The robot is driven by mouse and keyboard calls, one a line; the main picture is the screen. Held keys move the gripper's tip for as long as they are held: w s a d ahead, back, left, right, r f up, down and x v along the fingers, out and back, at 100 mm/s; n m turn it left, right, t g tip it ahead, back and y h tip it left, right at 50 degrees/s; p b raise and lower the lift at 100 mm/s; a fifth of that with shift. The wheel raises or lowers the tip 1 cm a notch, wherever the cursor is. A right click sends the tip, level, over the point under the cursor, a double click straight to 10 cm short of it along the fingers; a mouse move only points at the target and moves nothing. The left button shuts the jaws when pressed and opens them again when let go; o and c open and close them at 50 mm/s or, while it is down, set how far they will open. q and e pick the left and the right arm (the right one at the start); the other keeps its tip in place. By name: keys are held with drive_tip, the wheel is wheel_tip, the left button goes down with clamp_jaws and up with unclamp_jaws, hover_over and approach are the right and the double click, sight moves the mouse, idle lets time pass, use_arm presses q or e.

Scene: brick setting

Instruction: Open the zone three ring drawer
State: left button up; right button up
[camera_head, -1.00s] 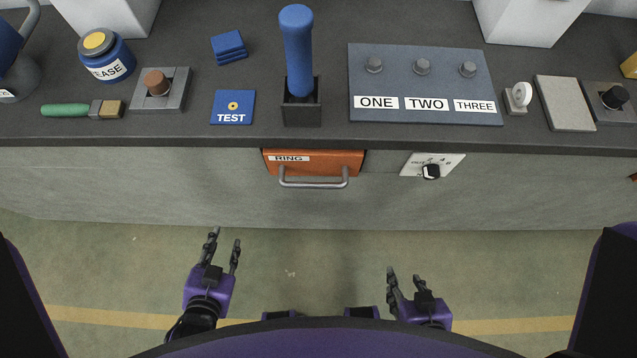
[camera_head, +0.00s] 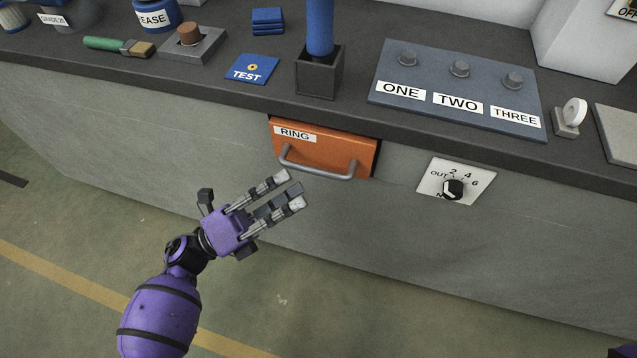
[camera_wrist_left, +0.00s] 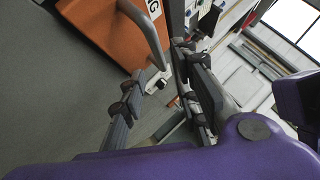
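The orange drawer (camera_head: 325,150) labelled RING sits under the dark counter top, with a grey bar handle (camera_head: 318,170) across its lower front. It looks closed or nearly so. My left gripper (camera_head: 278,196) is open and empty, just below and left of the handle, its fingers pointing toward it. In the left wrist view the drawer front (camera_wrist_left: 105,25) and handle (camera_wrist_left: 148,38) lie just beyond the open fingers (camera_wrist_left: 158,95); I see no contact. A plate labelled THREE (camera_head: 455,95), also marked ONE and TWO, carries three grey knobs on the counter. My right gripper is out of view.
A white dial plate (camera_head: 440,178) with a black knob is right of the drawer. On the counter stand a blue-handled tool in a dark holder (camera_head: 318,75), a blue TEST card (camera_head: 252,70), a brush (camera_head: 118,46) and a blue jar (camera_head: 155,14). The floor before the cabinet is clear.

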sight(321, 170)
use_arm(q)
drive_tip(key=p+x, duration=0.1)
drive_tip(key=x, duration=0.6)
drive_tip(key=shift+w+d+r, duration=0.15)
drive_tip(key=shift+w+d, duration=0.05)
clamp_jaws()
